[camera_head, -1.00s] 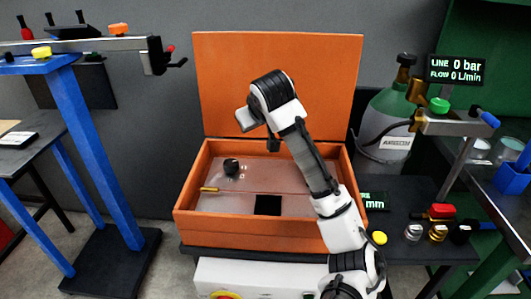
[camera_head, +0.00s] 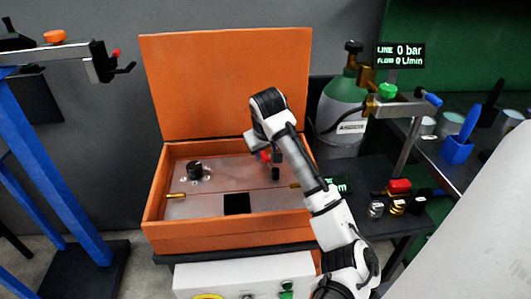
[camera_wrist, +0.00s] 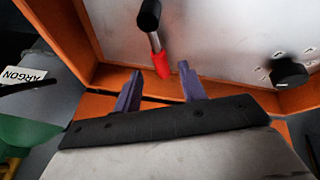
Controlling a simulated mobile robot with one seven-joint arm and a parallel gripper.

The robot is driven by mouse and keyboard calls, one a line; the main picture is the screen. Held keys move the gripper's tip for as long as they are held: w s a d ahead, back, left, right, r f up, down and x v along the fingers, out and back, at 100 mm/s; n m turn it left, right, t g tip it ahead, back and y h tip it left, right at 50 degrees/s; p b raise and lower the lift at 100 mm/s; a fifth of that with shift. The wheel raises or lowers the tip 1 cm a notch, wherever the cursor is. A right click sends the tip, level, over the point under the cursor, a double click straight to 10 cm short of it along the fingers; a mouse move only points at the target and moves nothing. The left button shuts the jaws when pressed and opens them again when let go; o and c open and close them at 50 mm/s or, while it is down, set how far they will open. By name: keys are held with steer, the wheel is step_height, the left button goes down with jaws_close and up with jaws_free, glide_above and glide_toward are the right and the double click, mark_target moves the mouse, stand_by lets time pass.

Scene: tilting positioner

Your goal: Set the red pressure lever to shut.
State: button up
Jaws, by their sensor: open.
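A lever with a red grip (camera_wrist: 161,65), a metal rod and a black end shows in the wrist view against the pale panel of an orange box. In the head view its red part (camera_head: 265,156) shows beside my arm, partly covered by it. My gripper (camera_wrist: 161,88) is open, with one dark finger on each side of the line of the lever. The red grip lies at or just beyond the gap between the fingertips. I cannot tell whether a finger touches it. No marking for the lever's position is readable.
The orange box (camera_head: 158,208) has its lid (camera_head: 225,85) up behind the panel. A black knob (camera_head: 195,170) with marks sits at the panel's left. A blue stand (camera_head: 40,160) is at left.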

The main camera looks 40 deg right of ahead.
mark_target(266, 157)
steer(key=shift+x, duration=1.75)
jaws_close()
